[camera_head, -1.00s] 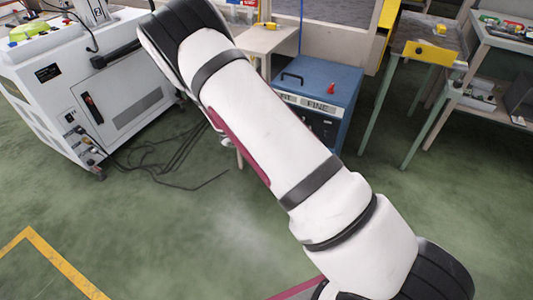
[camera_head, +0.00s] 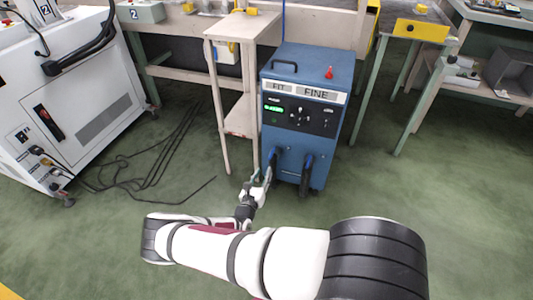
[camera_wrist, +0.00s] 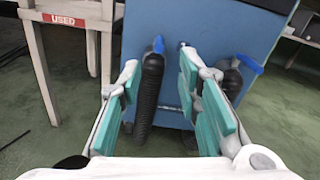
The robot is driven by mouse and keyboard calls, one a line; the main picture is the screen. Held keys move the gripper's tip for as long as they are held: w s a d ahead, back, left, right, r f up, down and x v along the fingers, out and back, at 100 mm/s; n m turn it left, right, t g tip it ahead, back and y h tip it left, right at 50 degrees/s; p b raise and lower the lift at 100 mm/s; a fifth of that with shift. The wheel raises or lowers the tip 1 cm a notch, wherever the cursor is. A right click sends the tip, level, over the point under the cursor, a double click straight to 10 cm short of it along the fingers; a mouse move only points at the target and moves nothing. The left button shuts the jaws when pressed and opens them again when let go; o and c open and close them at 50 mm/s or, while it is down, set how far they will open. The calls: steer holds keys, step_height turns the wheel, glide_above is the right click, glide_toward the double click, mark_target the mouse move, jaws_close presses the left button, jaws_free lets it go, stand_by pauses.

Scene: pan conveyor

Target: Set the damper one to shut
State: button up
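A blue machine (camera_head: 310,80) stands on the floor, with labels reading FIT and FINE. Two black ribbed hoses come down its front, the left hose (camera_wrist: 148,95) and the right hose (camera_wrist: 232,82). I cannot tell which is damper one. My gripper (camera_wrist: 160,72) is open, its teal-padded fingers either side of the left hose, below the left lever. In the head view my gripper (camera_head: 264,178) is low at the machine's front left.
A small wooden stand (camera_head: 240,30) is left of the machine; its USED label (camera_wrist: 64,20) shows in the wrist view. A white cabinet (camera_head: 75,105) stands at far left, with black cables (camera_head: 150,165) on the floor. A green-legged table (camera_head: 425,35) is at right.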

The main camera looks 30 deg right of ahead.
mark_target(274, 148)
steer(key=b+x, duration=0.4)
steer(key=x, duration=0.9)
steer(key=shift+w+d, duration=0.2)
steer(key=shift+w, duration=0.1)
jaws_close()
